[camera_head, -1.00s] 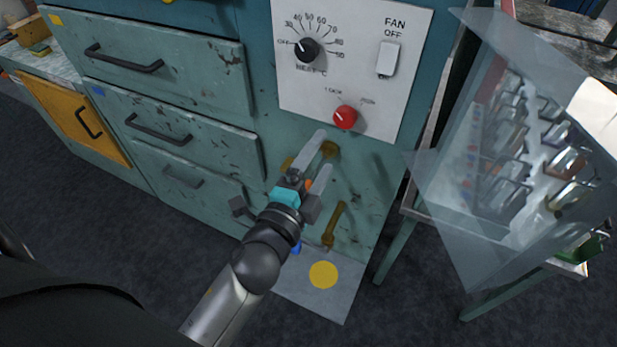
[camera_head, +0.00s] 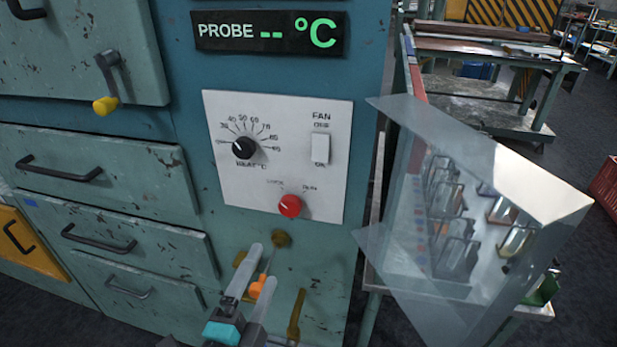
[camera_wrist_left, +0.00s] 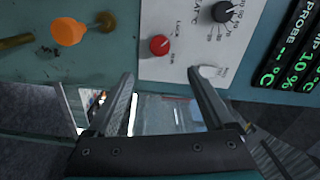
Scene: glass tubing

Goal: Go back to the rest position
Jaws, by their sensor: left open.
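My left gripper (camera_head: 256,285) is low in the head view, in front of the teal cabinet front (camera_head: 185,240) and below the control panel. Its two fingers are apart with nothing between them. In the left wrist view the open fingers (camera_wrist_left: 165,105) also show empty, below the panel with the red knob (camera_wrist_left: 160,45) and the black heat knob (camera_wrist_left: 227,11). An orange knob (camera_wrist_left: 68,32) is at the upper left there. My right gripper is in neither view.
The white panel (camera_head: 230,190) carries a fan switch (camera_head: 320,149). A probe display (camera_head: 270,34) above it reads dashes. A yellow-tipped handle (camera_head: 106,105) sticks out at the left. A clear-shielded rack of glassware (camera_head: 480,200) stands close on the right.

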